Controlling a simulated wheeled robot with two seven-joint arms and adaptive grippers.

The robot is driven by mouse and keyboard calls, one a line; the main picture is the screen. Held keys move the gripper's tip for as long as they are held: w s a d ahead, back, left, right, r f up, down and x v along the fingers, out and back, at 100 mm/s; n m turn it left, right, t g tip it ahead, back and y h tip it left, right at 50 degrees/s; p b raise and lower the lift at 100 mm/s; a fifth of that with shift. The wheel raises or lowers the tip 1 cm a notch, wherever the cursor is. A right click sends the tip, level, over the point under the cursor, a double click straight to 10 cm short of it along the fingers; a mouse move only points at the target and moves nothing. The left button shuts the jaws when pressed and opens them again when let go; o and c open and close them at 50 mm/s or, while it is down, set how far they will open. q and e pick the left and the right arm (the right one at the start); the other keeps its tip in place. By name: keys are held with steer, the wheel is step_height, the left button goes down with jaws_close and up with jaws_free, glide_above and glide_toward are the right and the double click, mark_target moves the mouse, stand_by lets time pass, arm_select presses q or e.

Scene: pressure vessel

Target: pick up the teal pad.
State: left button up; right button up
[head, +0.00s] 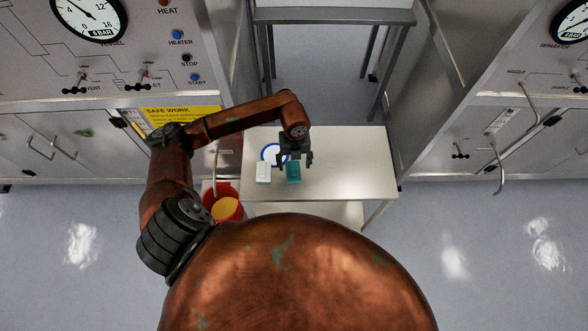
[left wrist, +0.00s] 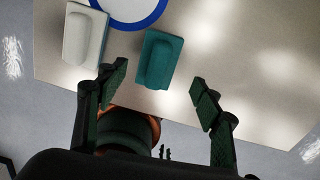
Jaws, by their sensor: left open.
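The teal pad (head: 293,173) lies on the small pale table (head: 350,165), near its front edge. It also shows in the left wrist view (left wrist: 158,60) as a teal block with a raised rounded grip on top. My left gripper (head: 294,160) is over the table at the pad's far end in the head view. In the left wrist view its two fingers (left wrist: 160,88) are spread wide and nothing is between them; the pad appears beyond the fingertips. I cannot tell the height of the fingers above the pad. My right gripper is not in view.
A white pad (head: 263,172) lies just left of the teal one. A white plate with a blue rim (head: 270,153) is behind them. A red bucket with yellow inside (head: 225,205) stands left of the table. Control panels flank both sides. The table's right half is clear.

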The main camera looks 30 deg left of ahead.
mark_target(293, 167)
arm_select(q)
steer(key=f, duration=0.2)
steer(key=shift+a+f, duration=0.3)
steer(key=shift+a, duration=0.05)
steer(key=shift+f, duration=0.9)
steer(key=shift+d, duration=0.1)
steer(key=c, duration=1.2)
steer(key=shift+c, duration=0.2)
steer(key=shift+r, duration=0.1)
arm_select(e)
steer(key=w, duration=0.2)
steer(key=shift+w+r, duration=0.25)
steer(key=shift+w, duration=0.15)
